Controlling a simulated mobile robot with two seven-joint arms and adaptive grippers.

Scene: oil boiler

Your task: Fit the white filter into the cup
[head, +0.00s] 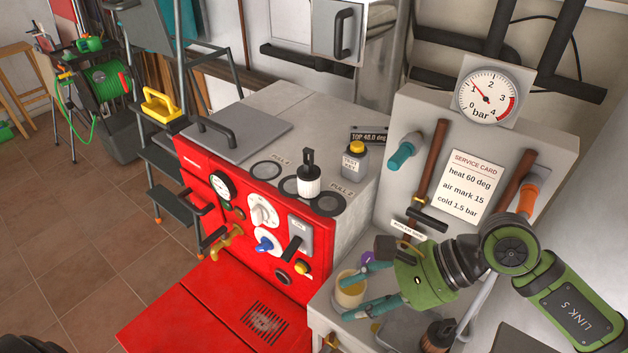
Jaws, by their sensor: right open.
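My right gripper (347,298) comes in from the right, low over the grey ledge. Its two teal fingers are spread, one on the far side and one on the near side of a small cream, round, open-topped container (349,296), which looks like the cup. I cannot tell whether the fingers touch it. A white cylinder with a black top (308,187), possibly the filter, stands upright on the boiler's top by dark rings, apart from the gripper. I cannot tell for sure which is the filter. My left gripper is out of view.
The red boiler (190,160) has knobs and a gauge on its front. A yellow-capped bottle (355,162) stands on its top. A service card (465,187) and bar gauge (489,93) are on the back panel. A dark brush-like item (437,335) is near the gripper.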

